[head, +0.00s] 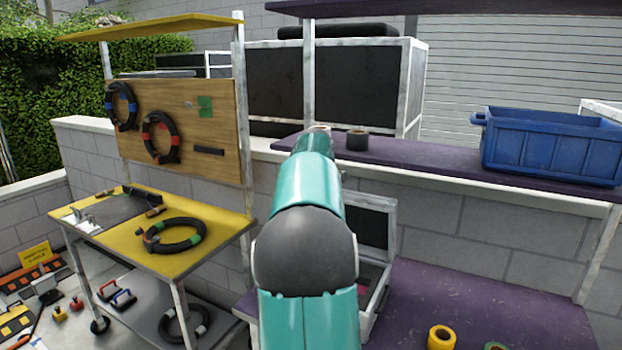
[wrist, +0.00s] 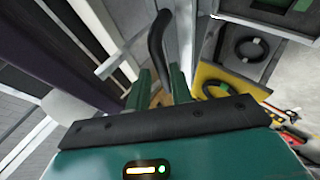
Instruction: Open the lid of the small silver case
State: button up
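The small silver case (head: 391,222) stands on the purple bench behind my teal arm in the head view. Its lid is raised, showing a dark lining, and a strip of pinkish interior shows below. My arm hides the left part of the case, and my gripper is hidden there. In the wrist view my gripper (wrist: 160,82) has its two green fingers apart, with yellow showing through the gap. A black curved handle (wrist: 156,42) rises at the fingertips, beside a pale metal edge (wrist: 120,56). I cannot tell whether the fingers touch the handle.
The purple bench (head: 480,310) holds a yellow tape roll (head: 441,338) to the right. A purple shelf above carries a blue crate (head: 552,143) and a dark roll (head: 357,140). A yellow cart (head: 205,238) with a coiled cable (head: 173,236) stands left.

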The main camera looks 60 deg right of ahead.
jog(key=v, duration=1.1)
jog(key=shift+a+r, duration=0.2)
jog(key=shift+s, duration=0.1)
